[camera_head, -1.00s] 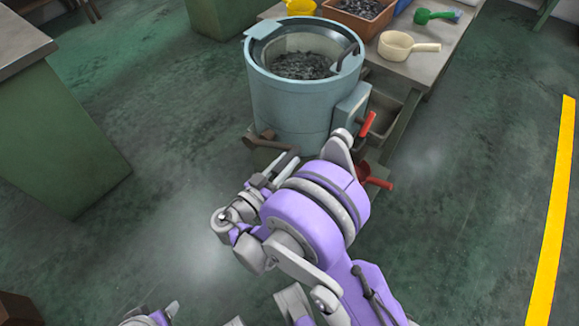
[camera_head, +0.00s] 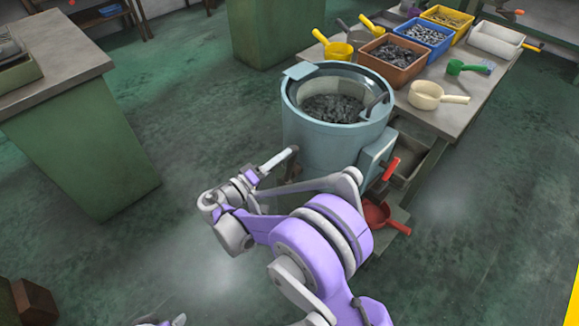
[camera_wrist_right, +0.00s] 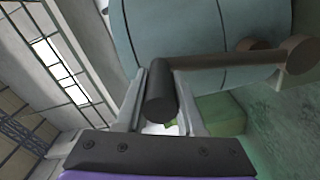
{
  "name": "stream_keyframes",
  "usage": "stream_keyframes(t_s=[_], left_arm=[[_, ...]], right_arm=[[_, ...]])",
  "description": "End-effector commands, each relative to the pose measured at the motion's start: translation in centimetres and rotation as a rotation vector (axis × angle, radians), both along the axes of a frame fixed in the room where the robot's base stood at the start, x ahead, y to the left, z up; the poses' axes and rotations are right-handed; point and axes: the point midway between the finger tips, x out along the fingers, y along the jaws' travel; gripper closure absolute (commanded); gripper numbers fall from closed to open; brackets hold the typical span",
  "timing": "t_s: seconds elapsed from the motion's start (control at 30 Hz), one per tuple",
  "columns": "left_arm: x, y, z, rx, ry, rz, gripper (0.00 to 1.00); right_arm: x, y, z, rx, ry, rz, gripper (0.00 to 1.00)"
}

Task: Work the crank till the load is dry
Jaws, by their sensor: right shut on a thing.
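The spin dryer is a round pale blue-grey drum (camera_head: 310,140) standing on the floor, its open top showing a load of dark small metal parts (camera_head: 333,108). The brown crank (camera_head: 293,162) is on the drum's near left side, partly hidden by my gripper. My right gripper (camera_head: 278,160) is shut on the crank's handle. In the right wrist view the dark round handle (camera_wrist_right: 162,98) lies between the fingers, and the crank arm (camera_wrist_right: 225,62) runs right to a round end. Whether the load is wet cannot be seen. My left gripper's fingers are not visible.
A red lever (camera_head: 391,168) and red scoop (camera_head: 383,216) are at the drum's right. The bench (camera_head: 450,118) behind holds an orange bin (camera_head: 392,77), blue bin (camera_head: 424,39) and cream ladle (camera_head: 427,96). A green cabinet (camera_head: 85,150) stands left. Floor between is clear.

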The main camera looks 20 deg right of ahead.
Motion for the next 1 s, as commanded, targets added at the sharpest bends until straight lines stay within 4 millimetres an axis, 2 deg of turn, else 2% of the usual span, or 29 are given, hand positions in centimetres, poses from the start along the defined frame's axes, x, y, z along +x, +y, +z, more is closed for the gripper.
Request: stream_keyframes(t_s=[0.33,0.87,0.9,1.0], left_arm=[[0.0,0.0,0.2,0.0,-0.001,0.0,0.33],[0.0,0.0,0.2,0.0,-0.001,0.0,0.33],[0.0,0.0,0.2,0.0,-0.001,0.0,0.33],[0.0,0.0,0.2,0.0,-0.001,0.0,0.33]], right_arm=[[2.0,0.9,0.3,-0.006,0.013,0.002,1.0],[2.3,1.0,0.2,-0.004,0.011,0.002,1.0],[2.3,1.0,0.2,-0.004,0.011,0.002,0.55],[2.3,1.0,0.2,-0.004,0.011,0.002,0.37]])
